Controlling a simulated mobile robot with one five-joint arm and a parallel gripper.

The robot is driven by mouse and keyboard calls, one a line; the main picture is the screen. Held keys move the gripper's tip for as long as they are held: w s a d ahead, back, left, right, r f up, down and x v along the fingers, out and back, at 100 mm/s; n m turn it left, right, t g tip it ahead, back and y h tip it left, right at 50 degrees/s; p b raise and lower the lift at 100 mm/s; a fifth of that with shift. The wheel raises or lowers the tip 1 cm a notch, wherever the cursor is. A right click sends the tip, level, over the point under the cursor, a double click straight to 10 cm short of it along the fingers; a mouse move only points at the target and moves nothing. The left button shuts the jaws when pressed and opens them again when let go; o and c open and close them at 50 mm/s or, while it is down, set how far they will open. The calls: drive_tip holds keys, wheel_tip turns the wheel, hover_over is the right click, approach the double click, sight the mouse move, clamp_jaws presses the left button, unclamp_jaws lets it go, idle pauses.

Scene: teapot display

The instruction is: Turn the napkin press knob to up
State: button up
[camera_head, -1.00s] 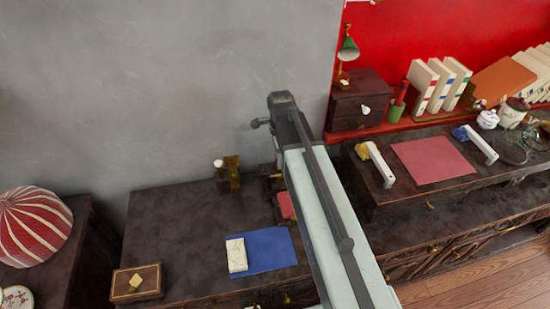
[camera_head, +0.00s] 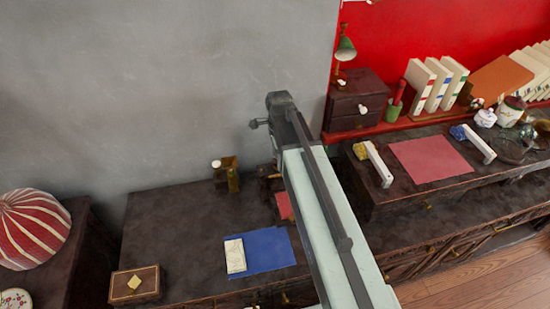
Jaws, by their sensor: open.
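A small dark wood and brass stand with a white knob (camera_head: 216,164) is at the back of the dark desk (camera_head: 170,225). I cannot tell whether it is the napkin press or which way its knob is turned. To its right, a dark wooden item holding something red (camera_head: 284,206) is partly hidden behind my arm. It may be the press, but no knob shows clearly on it. My pale green arm runs up the middle of the picture to a dark joint. My gripper is not visible; the arm hides what lies behind it.
A blue mat (camera_head: 270,250) with a cream packet (camera_head: 235,256) lies on the desk. A wooden box (camera_head: 135,284) is at front left, with a striped dome (camera_head: 32,228) beyond. A raised shelf at right holds a red mat (camera_head: 430,158), handles and jars.

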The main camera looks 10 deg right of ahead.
wheel_tip(320, 180, up, 8)
drive_tip(key=p, duration=0.7)
drive_tip(key=shift+p, duration=0.4)
drive_tip(key=shift+f, duration=0.15)
drive_tip(key=m, duration=0.4)
wheel_tip(320, 180, down, 8)
drive_tip(key=b, duration=0.8)
drive_tip(key=shift+a, duration=0.1)
clamp_jaws()
